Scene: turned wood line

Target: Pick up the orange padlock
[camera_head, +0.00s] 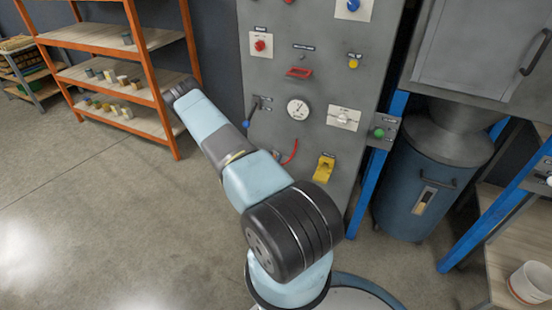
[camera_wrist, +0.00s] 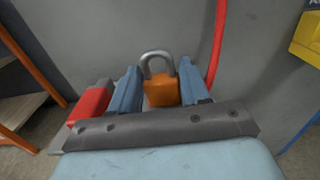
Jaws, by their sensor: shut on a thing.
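The orange padlock (camera_wrist: 162,92) is in the wrist view, upright, with its grey shackle on top. It sits between the two blue fingers of my gripper (camera_wrist: 160,90), which is shut on it. The grey panel stands close behind the padlock. The padlock's lower part is hidden by the dark bar of my gripper. In the head view my own arm hides both the padlock and the gripper fingers.
A red block (camera_wrist: 92,102) is just left of the left finger, and a red curved strip (camera_wrist: 217,45) runs right of the padlock. A yellow block (camera_head: 324,168) is on the grey panel (camera_head: 270,85). An orange shelf rack (camera_head: 165,105) stands left; open floor lies in front.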

